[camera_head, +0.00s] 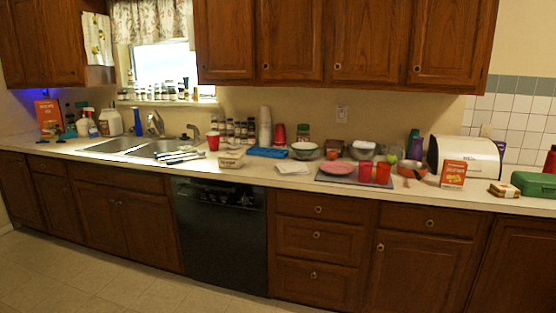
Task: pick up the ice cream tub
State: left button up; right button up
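A low, pale rectangular tub with a brownish label (230,161) sits on the counter near its front edge, above the right part of the black dishwasher. It looks like the ice cream tub, but its print is too small to read. A red cup (213,141) stands just behind it to the left. A blue folded cloth (267,152) lies to its right. Neither of my grippers shows in the head view, and nothing is seen touching the tub.
The long counter is cluttered. A double sink (124,146) is at left. A white sheet or booklet (292,168), a dark tray (338,178), red cups, an orange pan (411,169), a box (453,174) and a bread bin (467,154) stand rightward. The floor (100,280) is clear.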

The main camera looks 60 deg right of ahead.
aim_at(232, 160)
jog(key=z, duration=1.6)
jog(key=i+l+u, duration=0.15)
jog(key=i, duration=0.35)
jog(key=i+l+u, duration=0.15)
jog(key=i, duration=0.3)
jog(key=l, duration=0.1)
